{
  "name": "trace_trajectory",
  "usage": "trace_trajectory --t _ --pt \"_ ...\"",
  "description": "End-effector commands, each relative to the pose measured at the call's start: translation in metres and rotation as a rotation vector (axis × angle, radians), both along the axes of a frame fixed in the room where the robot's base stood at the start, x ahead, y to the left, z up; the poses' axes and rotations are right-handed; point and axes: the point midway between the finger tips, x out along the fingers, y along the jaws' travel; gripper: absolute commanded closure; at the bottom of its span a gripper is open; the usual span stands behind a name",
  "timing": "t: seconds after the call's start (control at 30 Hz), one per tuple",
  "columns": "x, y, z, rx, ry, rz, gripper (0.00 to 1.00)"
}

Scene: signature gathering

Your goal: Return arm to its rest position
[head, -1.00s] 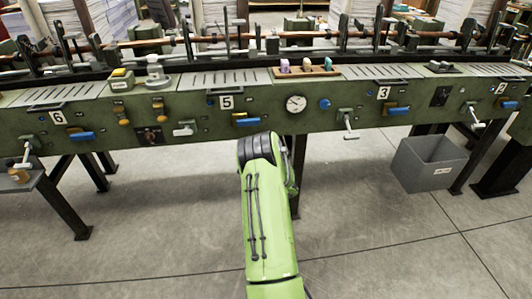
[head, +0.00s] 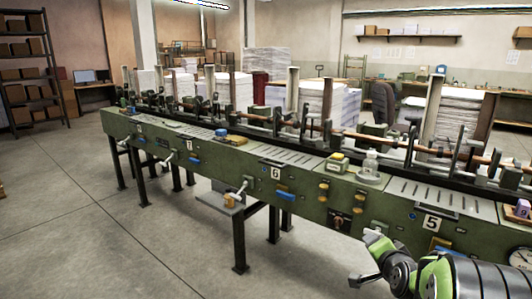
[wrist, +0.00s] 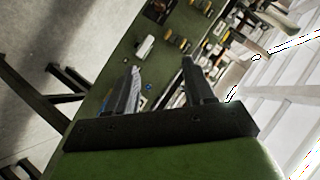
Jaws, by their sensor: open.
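My gripper (wrist: 160,66) shows in the wrist view with its two dark fingers apart and nothing between them. Beyond the fingers is the green gathering machine (wrist: 121,48), seen tilted, with the grey floor to its left. In the head view my green arm reaches in at the lower right, in front of the machine (head: 315,187) near the number 5 plate. I cannot make out the fingertips in the head view. I cannot tell how far the arm is from the machine's front.
The machine runs from the right toward the back left, with levers (head: 237,189) sticking out of its front. Paper stacks (head: 320,104) stand behind it. A shelf with boxes (head: 36,66) is at the far left. The floor (head: 75,225) at the left is clear.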

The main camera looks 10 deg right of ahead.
Motion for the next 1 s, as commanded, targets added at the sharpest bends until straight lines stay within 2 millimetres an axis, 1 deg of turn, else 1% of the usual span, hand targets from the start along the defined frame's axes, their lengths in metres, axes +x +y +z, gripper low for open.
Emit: trace_trajectory --t 0.03,0.07,0.1,0.17,0.2,0.27,0.3,0.43,0.47,0.5,0.63,0.67,0.7,0.87,0.97,1.0 --pt "-0.014 0.037 0.018 -0.058 0.059 0.096 0.47" --pt "-0.025 0.058 0.024 -0.096 0.106 0.155 0.47" --pt "-0.042 0.083 0.031 -0.149 0.166 0.234 0.47" --pt "-0.073 0.117 0.037 -0.226 0.254 0.347 0.47" --pt "-0.094 0.135 0.040 -0.275 0.307 0.416 0.47" --pt "-0.126 0.157 0.041 -0.344 0.377 0.511 0.47" --pt "-0.147 0.168 0.040 -0.385 0.419 0.566 0.47" --pt "-0.207 0.192 0.035 -0.497 0.531 0.719 0.47" --pt "-0.220 0.195 0.034 -0.521 0.554 0.749 0.47" --pt "-0.237 0.199 0.031 -0.550 0.582 0.790 0.47" --pt "-0.290 0.206 0.021 -0.636 0.668 0.909 0.47" --pt "-0.294 0.206 0.026 -0.640 0.680 0.919 0.47" --pt "-0.291 0.206 0.040 -0.634 0.681 0.915 0.47" --pt "-0.290 0.206 0.079 -0.631 0.680 0.912 0.47" --pt "-0.290 0.206 0.107 -0.631 0.680 0.911 0.47" --pt "-0.290 0.206 0.120 -0.630 0.679 0.910 0.47"
